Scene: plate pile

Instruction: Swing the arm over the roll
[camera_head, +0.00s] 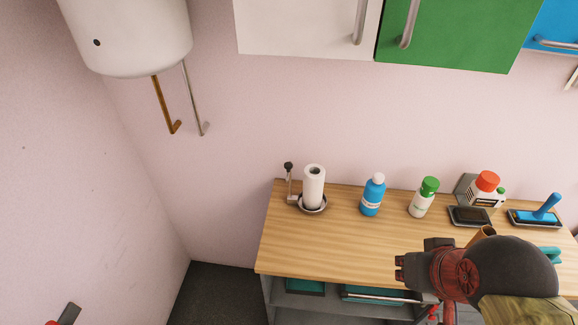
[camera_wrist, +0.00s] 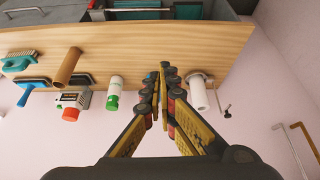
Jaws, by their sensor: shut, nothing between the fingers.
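The white paper roll (camera_head: 313,188) stands upright on a round dark holder (camera_head: 318,210) at the left end of the wooden counter. It also shows in the wrist view (camera_wrist: 198,94), just right of my fingertips and apart from them. My gripper (camera_wrist: 164,68) is shut and empty, its fingers pointing toward the counter.
A blue bottle (camera_head: 373,195), a green-capped bottle (camera_head: 422,198) and a red-capped container (camera_head: 485,190) stand right of the roll. A brown tube (camera_wrist: 67,66) and brushes (camera_wrist: 33,84) lie farther along. Cabinets (camera_head: 310,25) hang above; bare counter (camera_head: 335,245) lies in front of the roll.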

